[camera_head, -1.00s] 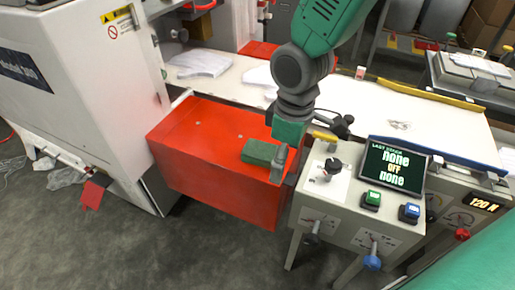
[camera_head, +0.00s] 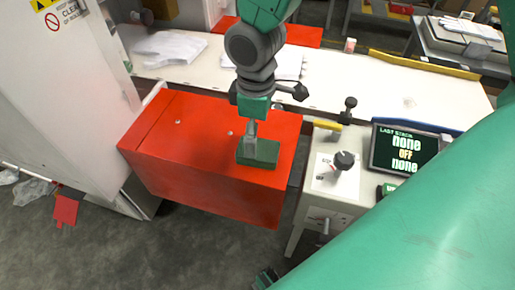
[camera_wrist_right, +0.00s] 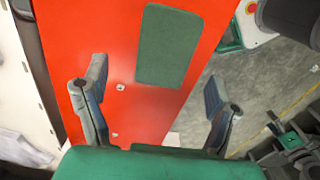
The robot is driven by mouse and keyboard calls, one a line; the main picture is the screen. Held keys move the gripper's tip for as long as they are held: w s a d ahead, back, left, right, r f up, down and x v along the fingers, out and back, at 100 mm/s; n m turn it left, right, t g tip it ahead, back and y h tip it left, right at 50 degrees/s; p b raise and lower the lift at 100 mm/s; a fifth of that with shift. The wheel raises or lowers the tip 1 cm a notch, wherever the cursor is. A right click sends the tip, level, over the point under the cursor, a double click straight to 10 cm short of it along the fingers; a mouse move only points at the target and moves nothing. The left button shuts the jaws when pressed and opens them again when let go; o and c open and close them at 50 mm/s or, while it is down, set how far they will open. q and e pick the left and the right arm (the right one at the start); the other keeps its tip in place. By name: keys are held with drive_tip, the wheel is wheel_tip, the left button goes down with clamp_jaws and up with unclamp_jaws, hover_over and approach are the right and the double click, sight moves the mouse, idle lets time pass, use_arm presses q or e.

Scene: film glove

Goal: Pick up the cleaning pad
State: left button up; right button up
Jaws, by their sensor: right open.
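The cleaning pad (camera_head: 258,153) is a flat green block lying on top of the red box (camera_head: 185,160). It also shows in the right wrist view (camera_wrist_right: 168,45), at the upper middle on the red surface. My right gripper (camera_head: 250,131) comes down from the top of the head view and overlaps the pad's far side there. In the right wrist view its fingers (camera_wrist_right: 155,78) are spread wide and nothing is between them; the pad lies ahead of them. A small green and dark part (camera_head: 265,278) at the bottom edge may be my left gripper; its fingers cannot be made out.
A control panel with a black knob (camera_head: 343,160) and a display (camera_head: 405,150) stands right of the box. A white table (camera_head: 360,90) with pale sheets (camera_head: 170,47) runs behind. A white machine (camera_head: 70,90) stands at left. Open floor lies in front.

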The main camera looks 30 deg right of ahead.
sight(258, 148)
drive_tip(key=shift+s+f, duration=0.1)
drive_tip(key=shift+f, duration=0.25)
drive_tip(key=f, duration=0.1)
drive_tip(key=f+b, duration=0.1)
drive_tip(key=f, duration=0.3)
drive_tip(key=shift+s+b, duration=0.25)
drive_tip(key=shift+b, duration=0.1)
drive_tip(key=shift+r, duration=0.15)
drive_tip(key=c, duration=0.9)
wheel_tip(258, 148, up, 10)
drive_tip(key=p, duration=0.3)
